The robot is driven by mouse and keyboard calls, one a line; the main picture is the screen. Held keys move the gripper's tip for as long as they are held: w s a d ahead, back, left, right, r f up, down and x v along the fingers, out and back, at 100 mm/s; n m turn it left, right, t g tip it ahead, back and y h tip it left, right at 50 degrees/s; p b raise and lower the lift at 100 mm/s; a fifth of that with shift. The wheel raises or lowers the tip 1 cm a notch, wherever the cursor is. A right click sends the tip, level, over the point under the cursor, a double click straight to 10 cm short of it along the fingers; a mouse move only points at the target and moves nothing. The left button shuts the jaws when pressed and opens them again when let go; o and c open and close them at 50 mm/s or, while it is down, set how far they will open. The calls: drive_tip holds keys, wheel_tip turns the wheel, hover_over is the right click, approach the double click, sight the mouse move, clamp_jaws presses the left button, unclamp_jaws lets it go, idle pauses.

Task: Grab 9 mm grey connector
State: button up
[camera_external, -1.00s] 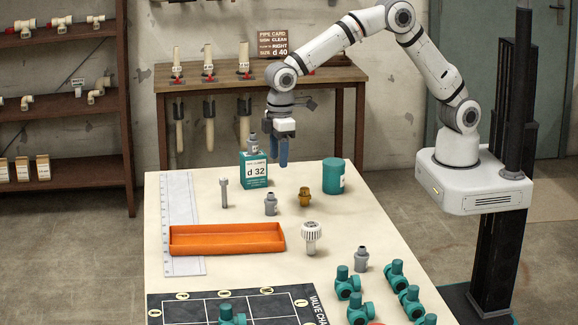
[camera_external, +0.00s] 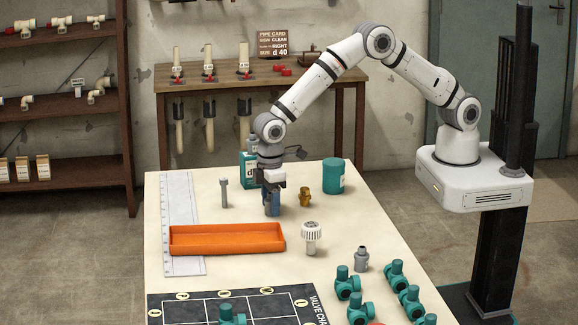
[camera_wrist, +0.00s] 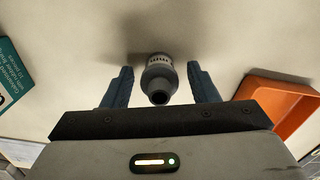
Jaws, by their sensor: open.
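My gripper (camera_external: 271,203) is low over the table, behind the orange tray, with its fingers pointing down. In the wrist view my gripper (camera_wrist: 160,88) is open, with one blue finger on each side of a grey connector (camera_wrist: 159,77). The connector stands upright between the fingers, with a gap on both sides. In the external view the fingers mostly hide it. Another grey connector (camera_external: 361,259) stands near the right edge of the table. The size of either connector cannot be read.
The orange tray (camera_external: 227,249) lies just in front of my gripper. A teal box (camera_external: 249,171) stands close behind it. A brass fitting (camera_external: 304,197), a white ribbed fitting (camera_external: 311,238) and a teal can (camera_external: 333,177) stand to the right. A grey bolt-like part (camera_external: 224,192) stands to the left.

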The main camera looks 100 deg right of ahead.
drive_tip(key=c, duration=1)
drive_tip(key=shift+o, duration=0.2)
